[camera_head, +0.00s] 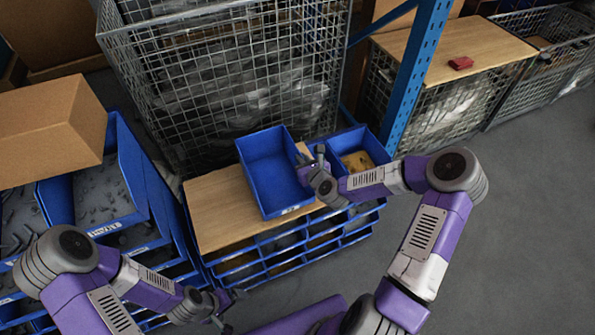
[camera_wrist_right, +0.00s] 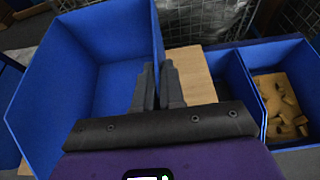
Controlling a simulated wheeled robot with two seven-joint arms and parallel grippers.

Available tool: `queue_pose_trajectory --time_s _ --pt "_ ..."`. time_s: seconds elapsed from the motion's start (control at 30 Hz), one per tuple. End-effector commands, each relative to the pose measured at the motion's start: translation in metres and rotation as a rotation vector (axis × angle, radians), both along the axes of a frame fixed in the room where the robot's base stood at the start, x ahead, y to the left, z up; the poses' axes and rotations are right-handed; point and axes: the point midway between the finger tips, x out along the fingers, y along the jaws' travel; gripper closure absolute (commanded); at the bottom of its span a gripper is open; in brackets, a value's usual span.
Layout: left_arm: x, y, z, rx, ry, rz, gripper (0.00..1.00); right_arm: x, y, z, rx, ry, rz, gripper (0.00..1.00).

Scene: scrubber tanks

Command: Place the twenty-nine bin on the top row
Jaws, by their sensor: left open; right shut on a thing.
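An empty blue bin (camera_head: 268,170) is over the wooden top (camera_head: 213,212) of the low rack, a small label on its front edge too small to read. My right gripper (camera_head: 311,163) is shut on this bin's right wall. In the right wrist view the fingers (camera_wrist_right: 158,85) pinch the wall of the bin (camera_wrist_right: 65,85). Whether the bin rests on the wood or hangs just above it, I cannot tell. My left gripper (camera_head: 226,301) is open and empty, low in front of the rack.
Another blue bin (camera_head: 378,144) with brown pieces stands right of the held bin. Rows of blue bins (camera_head: 285,248) fill the rack below. Left are a cardboard box (camera_head: 48,130) and blue bins with grey parts (camera_head: 98,195). A wire cage (camera_head: 225,75) stands behind, a blue post (camera_head: 412,70) right.

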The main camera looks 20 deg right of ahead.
Motion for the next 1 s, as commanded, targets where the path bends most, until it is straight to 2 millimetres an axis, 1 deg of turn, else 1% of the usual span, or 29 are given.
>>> queue_pose_trajectory --time_s 0.07,0.2,0.3,0.53,0.67,0.7,0.83,0.87,1.0 --pt "0.000 0.000 -0.002 0.000 0.000 0.000 0.01 0.000 0.001 -0.006 0.001 -0.001 0.001 1.00" --pt "0.000 0.000 -0.010 0.000 0.000 0.000 0.01 0.000 0.001 -0.026 0.002 0.000 0.001 1.00" --pt "0.000 0.000 -0.014 0.000 0.000 0.000 0.01 0.000 0.001 -0.037 0.001 -0.002 0.001 1.00" --pt "0.000 0.000 -0.012 0.000 0.000 0.000 0.01 0.000 0.001 -0.036 0.000 -0.003 0.001 1.00" --pt "0.000 0.000 -0.016 0.000 0.000 0.000 0.01 0.000 0.001 -0.041 0.000 -0.002 0.001 1.00" --pt "0.000 0.000 -0.016 0.000 0.000 0.000 0.01 0.000 0.001 -0.041 0.000 -0.001 0.001 0.88" --pt "0.000 0.000 -0.015 0.000 0.000 0.000 0.01 0.000 0.001 -0.040 0.000 -0.001 0.001 0.69" --pt "0.000 0.000 -0.015 0.000 0.000 0.000 0.01 0.000 0.001 -0.040 0.000 -0.001 0.001 0.66" --pt "0.000 0.000 -0.015 0.000 0.000 0.000 0.01 0.000 0.001 -0.040 0.000 0.000 0.001 0.66"
